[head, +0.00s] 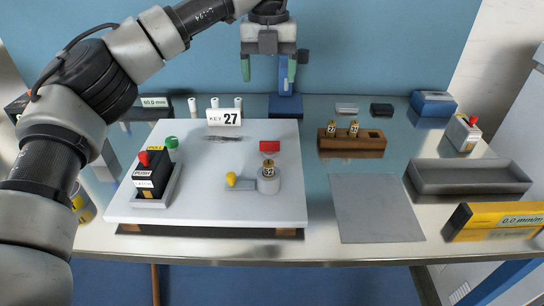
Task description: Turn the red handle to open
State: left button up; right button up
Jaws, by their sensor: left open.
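A red block (270,147) sits on the white board (220,205), just behind a grey round fixture (268,182) with a brass cylinder numbered 22 (268,168) on it. A yellow knob (231,179) is on a grey arm at the fixture's left. A black box (150,182) marked PULL and PUSH carries a red knob (144,158) at the board's left. I cannot tell which red part is the handle. My left gripper (268,72) is open and empty, pointing down over the table's back, behind and above the red block. My right gripper is out of view.
A card reading KEY 27 (223,118) stands at the board's back, with a green knob (172,142) left of it. At right are a wooden block (352,147) with numbered brass pieces, a grey tray (470,177), a yellow gauge box (492,220) and a bare grey mat (376,210).

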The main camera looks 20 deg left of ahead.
pick_arm(q)
jog(key=b, duration=0.4)
send_over(270, 142)
notch_tip(270, 142, down, 6)
jog(key=f, duration=0.1)
notch_tip(270, 142, down, 10)
jog(key=shift+f+b, duration=0.1)
jog(key=shift+b, duration=0.25)
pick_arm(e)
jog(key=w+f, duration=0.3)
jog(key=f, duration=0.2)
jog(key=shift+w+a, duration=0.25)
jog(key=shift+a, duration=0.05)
pick_arm(q)
jog(key=c, duration=0.9)
